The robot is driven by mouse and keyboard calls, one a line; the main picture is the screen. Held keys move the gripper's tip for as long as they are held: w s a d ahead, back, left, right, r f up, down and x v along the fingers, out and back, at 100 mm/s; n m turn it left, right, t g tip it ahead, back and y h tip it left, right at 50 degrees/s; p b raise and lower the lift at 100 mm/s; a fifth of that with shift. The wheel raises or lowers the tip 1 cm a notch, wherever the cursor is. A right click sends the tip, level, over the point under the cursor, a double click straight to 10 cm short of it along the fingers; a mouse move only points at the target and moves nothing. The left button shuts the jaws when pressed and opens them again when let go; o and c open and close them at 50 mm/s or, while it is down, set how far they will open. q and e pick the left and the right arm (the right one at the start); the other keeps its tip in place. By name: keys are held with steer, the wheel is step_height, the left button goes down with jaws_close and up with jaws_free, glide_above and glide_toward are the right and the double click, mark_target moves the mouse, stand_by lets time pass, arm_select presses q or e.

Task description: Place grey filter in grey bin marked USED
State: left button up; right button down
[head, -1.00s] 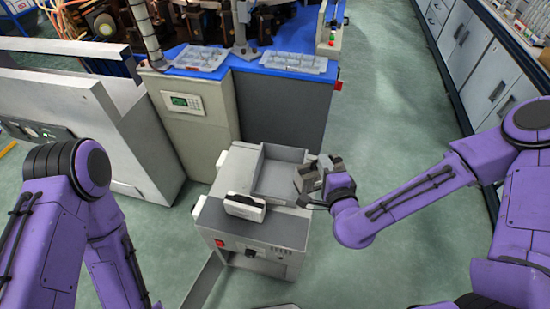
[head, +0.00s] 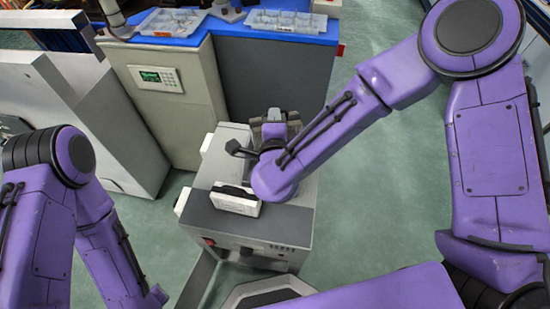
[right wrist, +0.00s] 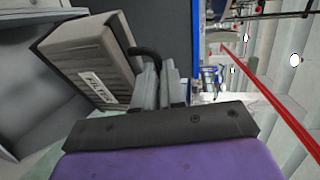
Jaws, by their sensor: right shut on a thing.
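The grey filter (right wrist: 92,62), a ribbed block with a white FILTER label, shows in the right wrist view. My right gripper (right wrist: 158,82) is shut on its dark handle, and the block hangs off to the left of the fingers. In the head view my right gripper (head: 272,125) is over the back of the grey machine, largely hidden by my own arm. The filter cannot be told clearly there. No bin with a readable USED mark shows in either view. My left arm is at the left of the head view, its gripper out of the picture.
The grey machine (head: 250,222) stands on the floor, with a light block with a dark top (head: 236,200) on it. Behind is a blue-topped bench (head: 222,27) with clear trays (head: 172,22). The green floor (head: 378,180) is free to the right.

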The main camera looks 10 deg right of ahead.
step_height(320, 180, down, 12)
steer(key=shift+f+b, duration=0.2)
steer(key=shift+b, duration=0.75)
steer(key=shift+f, duration=0.15)
steer(key=c, duration=1.2)
jaws_free()
steer(key=v, duration=1.2)
steer(key=shift+p, duration=0.3)
